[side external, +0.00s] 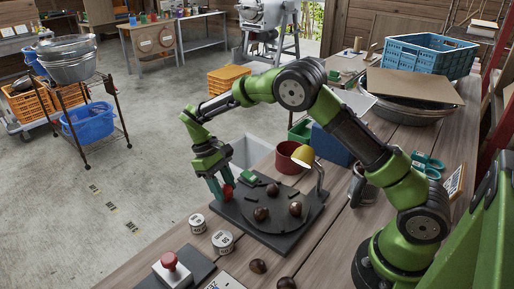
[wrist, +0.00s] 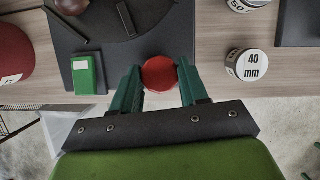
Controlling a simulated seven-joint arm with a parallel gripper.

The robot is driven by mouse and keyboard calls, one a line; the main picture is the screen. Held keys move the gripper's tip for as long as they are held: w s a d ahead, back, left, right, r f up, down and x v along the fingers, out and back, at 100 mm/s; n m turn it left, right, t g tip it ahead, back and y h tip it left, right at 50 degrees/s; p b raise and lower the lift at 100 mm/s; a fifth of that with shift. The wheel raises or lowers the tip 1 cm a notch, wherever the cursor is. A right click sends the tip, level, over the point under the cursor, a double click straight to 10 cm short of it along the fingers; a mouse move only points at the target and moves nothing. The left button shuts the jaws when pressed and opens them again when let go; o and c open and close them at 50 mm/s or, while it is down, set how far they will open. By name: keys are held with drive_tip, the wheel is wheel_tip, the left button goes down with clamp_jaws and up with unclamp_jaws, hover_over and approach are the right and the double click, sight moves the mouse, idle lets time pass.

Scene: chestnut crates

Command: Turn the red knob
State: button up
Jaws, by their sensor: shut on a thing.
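The red knob (side external: 228,192) is at the near left edge of a dark board (side external: 262,240) with a round plate on it. My gripper (side external: 219,190) reaches down at the knob with its teal fingers on either side. In the wrist view the knob (wrist: 160,73) shows as a round red top between the two fingertips (wrist: 160,78), which are shut on it. The underside of the knob is hidden.
Several chestnuts (side external: 261,214) lie on the board and bench. Two labelled white discs (side external: 222,240) stand left of the board. A green block (wrist: 86,74) lies on it near my fingers. A red pot (side external: 288,160) stands behind. A blue crate (side external: 430,55) is at the back right.

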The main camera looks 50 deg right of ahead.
drive_tip(key=m+y, duration=0.1)
drive_tip(key=m, duration=0.2)
drive_tip(key=m+y, duration=0.1)
drive_tip(key=m, duration=0.2)
drive_tip(key=shift+d+t, duration=0.2)
drive_tip(key=shift+t, duration=0.1)
idle(0.4)
drive_tip(key=o, duration=1.1)
drive_tip(key=shift+c, duration=0.2)
drive_tip(key=v, duration=1.7)
drive_tip(key=shift+d, duration=0.25)
drive_tip(key=shift+f, duration=0.1)
